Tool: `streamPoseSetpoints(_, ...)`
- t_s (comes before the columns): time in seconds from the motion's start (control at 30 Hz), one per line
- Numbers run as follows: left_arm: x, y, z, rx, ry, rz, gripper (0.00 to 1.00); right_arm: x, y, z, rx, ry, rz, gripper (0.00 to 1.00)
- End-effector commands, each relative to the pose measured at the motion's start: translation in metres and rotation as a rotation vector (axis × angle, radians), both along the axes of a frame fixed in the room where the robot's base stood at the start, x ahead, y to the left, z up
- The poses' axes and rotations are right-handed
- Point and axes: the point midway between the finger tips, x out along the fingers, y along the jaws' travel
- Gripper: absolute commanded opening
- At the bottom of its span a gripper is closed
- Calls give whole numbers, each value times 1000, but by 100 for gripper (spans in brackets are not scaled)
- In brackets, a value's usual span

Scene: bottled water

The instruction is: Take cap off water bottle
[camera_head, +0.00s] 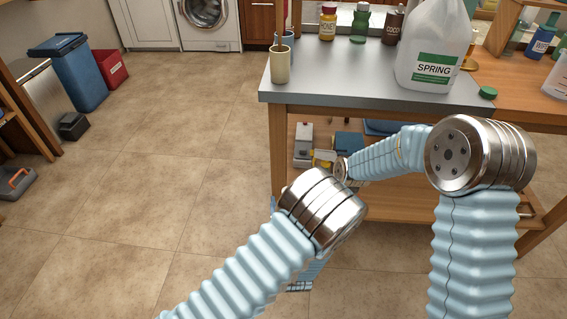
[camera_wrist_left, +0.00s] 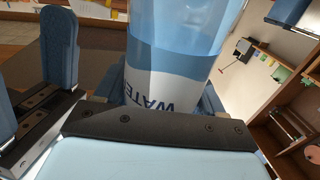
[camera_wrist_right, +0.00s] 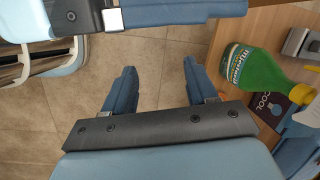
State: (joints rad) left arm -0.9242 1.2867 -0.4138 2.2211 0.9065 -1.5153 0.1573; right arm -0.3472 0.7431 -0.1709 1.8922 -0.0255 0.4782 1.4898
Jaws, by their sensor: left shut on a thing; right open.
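The water bottle (camera_wrist_left: 185,50) fills the middle of the left wrist view, with a blue and white label reading "WATE". My left gripper (camera_wrist_left: 162,78) is shut on it, one finger on each side. The bottle's cap is out of view. My right gripper (camera_wrist_right: 160,78) is open and empty in the right wrist view, with only floor seen between its fingers. In the left wrist view, a blue finger stands at the left, apart from the bottle.
A grey-topped table (camera_head: 340,92) stands ahead, holding a SPRING jug (camera_head: 435,45), cups and small bottles. A loose green cap (camera_head: 487,93) lies beside the jug. A green bottle (camera_wrist_right: 255,70) is on the lower shelf, close to the right gripper. Open floor lies left.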

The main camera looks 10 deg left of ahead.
Motion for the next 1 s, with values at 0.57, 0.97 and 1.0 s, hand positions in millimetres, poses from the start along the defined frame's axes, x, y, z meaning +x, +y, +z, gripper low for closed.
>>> streamPoseSetpoints(0.57,0,0,1,-1,-2,1,0,-6,106,205,-182,142,-694,57)
streamPoseSetpoints(0.97,0,0,1,-1,-2,1,0,-13,109,159,-208,147,-705,57)
streamPoseSetpoints(1.0,0,0,1,-1,-2,1,0,-13,109,152,-209,148,-705,57)
